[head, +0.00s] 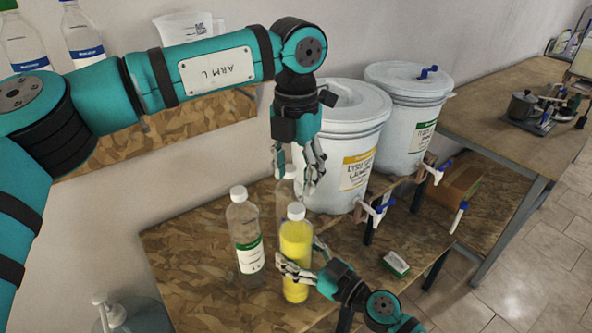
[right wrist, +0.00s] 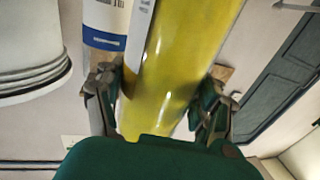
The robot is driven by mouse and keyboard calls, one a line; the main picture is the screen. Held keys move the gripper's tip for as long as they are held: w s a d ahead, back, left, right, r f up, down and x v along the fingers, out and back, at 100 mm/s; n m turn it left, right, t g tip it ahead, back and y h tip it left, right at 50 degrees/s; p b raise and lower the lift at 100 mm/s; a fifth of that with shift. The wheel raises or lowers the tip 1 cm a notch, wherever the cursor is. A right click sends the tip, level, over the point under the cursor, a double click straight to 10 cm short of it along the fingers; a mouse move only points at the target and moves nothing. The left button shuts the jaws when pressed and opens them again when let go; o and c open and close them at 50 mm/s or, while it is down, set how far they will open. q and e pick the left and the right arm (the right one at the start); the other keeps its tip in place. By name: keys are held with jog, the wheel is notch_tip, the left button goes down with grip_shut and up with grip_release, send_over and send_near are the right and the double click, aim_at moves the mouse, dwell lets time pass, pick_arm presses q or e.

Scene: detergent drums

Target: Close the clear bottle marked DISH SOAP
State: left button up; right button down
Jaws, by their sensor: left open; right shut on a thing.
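A clear bottle of yellow liquid (head: 296,245) stands on the wood-chip board bench, a white cap (head: 296,211) at its top. I cannot tell whether the cap is tight. My right gripper (head: 301,262) is shut around its body; the right wrist view shows the yellow bottle (right wrist: 180,70) between the fingers. My left gripper (head: 297,176) is open and empty above and behind that cap. A clear bottle with a green-and-white label (head: 247,240) stands to the left. Another clear bottle (head: 283,205) stands behind, partly hidden. I cannot read DISH SOAP on any bottle.
Two white drums (head: 345,130) with blue-handled taps (head: 376,208) stand behind on the right. A small green-and-white box (head: 396,263) lies on the bench (head: 195,255). A pump bottle (head: 110,312) is at the lower left. A wall shelf (head: 100,150) holds bottles and a jug.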

aim_at(296, 208)
pick_arm(q)
notch_tip(296, 208, down, 8)
jog(key=shift+f, duration=0.1)
dwell(0.4)
grip_shut()
jog(key=m, duration=0.8)
jog(key=shift+m, duration=0.3)
jog(key=shift+o, duration=0.2)
grip_release()
